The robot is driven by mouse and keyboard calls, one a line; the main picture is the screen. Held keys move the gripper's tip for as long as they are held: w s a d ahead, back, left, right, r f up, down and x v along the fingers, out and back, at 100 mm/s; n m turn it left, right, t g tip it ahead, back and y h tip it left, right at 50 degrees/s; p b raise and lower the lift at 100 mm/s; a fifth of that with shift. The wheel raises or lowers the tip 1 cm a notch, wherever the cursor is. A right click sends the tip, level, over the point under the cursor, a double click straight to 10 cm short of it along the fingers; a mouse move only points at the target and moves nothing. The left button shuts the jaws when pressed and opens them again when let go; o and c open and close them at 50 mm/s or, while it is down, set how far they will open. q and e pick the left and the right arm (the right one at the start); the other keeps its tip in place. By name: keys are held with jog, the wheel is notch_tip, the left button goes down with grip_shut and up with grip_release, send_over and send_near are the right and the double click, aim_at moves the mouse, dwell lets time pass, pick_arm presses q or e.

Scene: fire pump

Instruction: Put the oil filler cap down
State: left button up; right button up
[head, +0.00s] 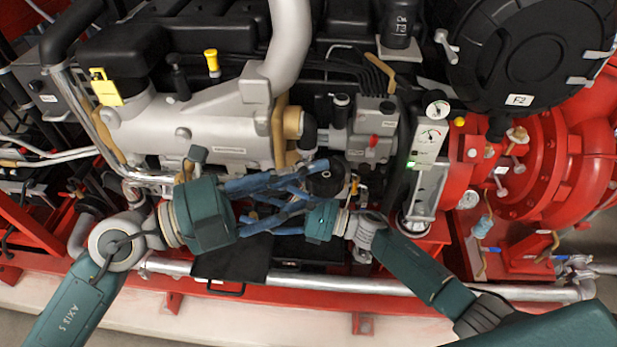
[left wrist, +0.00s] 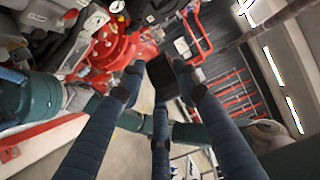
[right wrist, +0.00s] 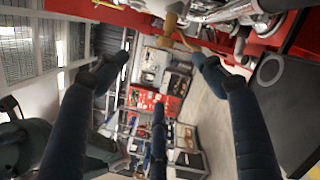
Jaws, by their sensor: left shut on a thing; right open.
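My left gripper (head: 318,177) reaches in from the left across the front of the engine. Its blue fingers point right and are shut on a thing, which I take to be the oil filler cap. A dark shape (left wrist: 161,80) lies between its fingertips in the left wrist view, but I cannot make out its outline for sure. My right gripper (head: 247,212) comes from the right with its fingers pointing left, open. In the head view the two sets of fingers overlap. The right wrist view also shows the open right fingers (right wrist: 165,62), with nothing held between them.
The grey engine (head: 215,125) stands behind both grippers. A black plate (head: 230,264) with a handle lies below the fingers. A silver pipe (head: 370,286) runs along the red frame. A gauge panel (head: 429,140) and the red pump (head: 545,165) are at right.

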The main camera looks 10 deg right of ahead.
jog(key=d+f+m+t+h, duration=0.2)
jog(key=d+f+m+h, duration=0.3)
jog(key=d+f+m, duration=0.5)
jog(key=d+f+m+t+h, duration=0.4)
jog(key=f+m, duration=0.5)
jog(key=f, duration=0.5)
jog(key=s+d+f+m+g+h, duration=0.3)
jog(key=s+d+f+m+h, duration=0.2)
jog(key=s+f, duration=0.45)
jog(key=s+d+f+m+g+h, duration=0.1)
jog(key=s+d+f+m+g, duration=0.2)
jog(key=s+f, duration=0.45)
jog(key=s+d+f+m+g+h, duration=0.2)
jog(key=s+f+m, duration=0.3)
jog(key=s, duration=0.4)
jog(key=s+f+m+g, duration=0.2)
jog(key=s+f, duration=0.1)
jog(key=s, duration=0.7)
jog(key=s+d+f+m+g, duration=0.1)
jog(key=s+f+m+g, duration=0.1)
jog(key=s, duration=0.9)
jog(key=shift+d+f+m+g+h, duration=0.3)
jog(key=shift+f+m+g, duration=0.15)
jog(key=shift+f, duration=0.2)
